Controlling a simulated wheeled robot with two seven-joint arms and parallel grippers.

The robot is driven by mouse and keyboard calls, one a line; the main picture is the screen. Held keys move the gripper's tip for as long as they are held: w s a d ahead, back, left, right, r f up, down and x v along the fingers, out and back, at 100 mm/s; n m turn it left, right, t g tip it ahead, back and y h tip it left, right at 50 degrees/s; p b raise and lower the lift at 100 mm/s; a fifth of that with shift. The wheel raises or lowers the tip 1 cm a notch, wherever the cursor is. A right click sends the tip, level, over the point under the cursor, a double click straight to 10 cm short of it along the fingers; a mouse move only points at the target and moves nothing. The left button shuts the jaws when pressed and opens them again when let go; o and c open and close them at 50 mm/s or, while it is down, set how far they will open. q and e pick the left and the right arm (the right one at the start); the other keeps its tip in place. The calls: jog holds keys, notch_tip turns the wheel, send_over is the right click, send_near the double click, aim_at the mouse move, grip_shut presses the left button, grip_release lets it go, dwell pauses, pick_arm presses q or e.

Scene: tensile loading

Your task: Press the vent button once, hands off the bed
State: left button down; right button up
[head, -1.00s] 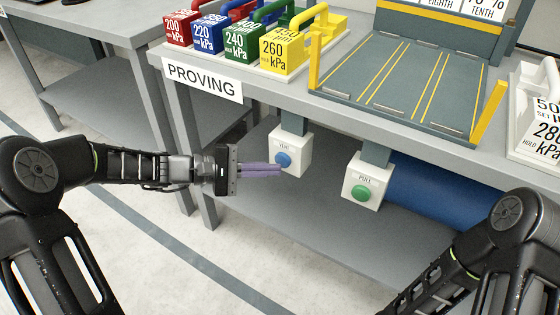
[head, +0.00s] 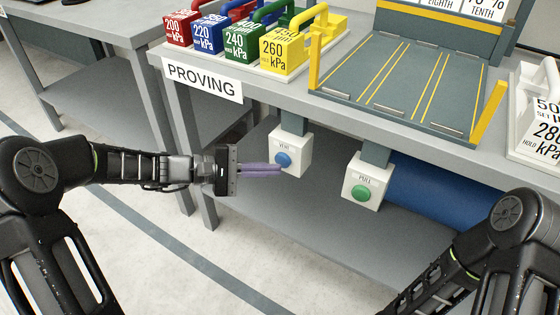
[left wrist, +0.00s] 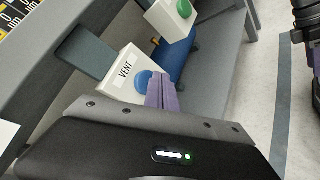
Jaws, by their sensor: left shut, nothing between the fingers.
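The vent button is a blue round button (head: 284,159) on a white box (head: 294,168) under the bench's front edge. It also shows in the left wrist view as a blue button (left wrist: 144,80) beneath the VENT label. My left gripper (head: 279,170) is shut and empty, its purple fingers pointing at the box. The fingertips are right by the lower edge of the blue button; I cannot tell whether they touch it. In the left wrist view the fingers (left wrist: 162,92) overlap the button's right side. The bed (head: 400,85) is the grey plate with yellow lines on the bench, with no hand on it.
A second white box with a green button (head: 361,193) hangs to the right. A blue cylinder (head: 430,193) lies behind it. Coloured weights, such as the yellow one (head: 280,52), stand on the bench. My right arm is at the lower right, its gripper out of frame.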

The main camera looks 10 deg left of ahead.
pick_arm(q)
jog(key=shift+w, duration=0.1)
dwell(0.6)
jog(key=shift+w+d, duration=0.15)
jog(key=shift+w, duration=0.3)
dwell(0.4)
jog(key=shift+s, duration=0.55)
jog(key=shift+s+a, duration=0.1)
jog(key=shift+a, duration=0.1)
jog(key=s, duration=0.1)
jog(key=s+a, duration=0.1)
jog(key=s, duration=0.1)
jog(key=s+a, duration=0.1)
jog(key=s, duration=0.1)
jog(key=shift+s+a, duration=0.1)
jog(key=shift+s, duration=0.1)
dwell(2.9)
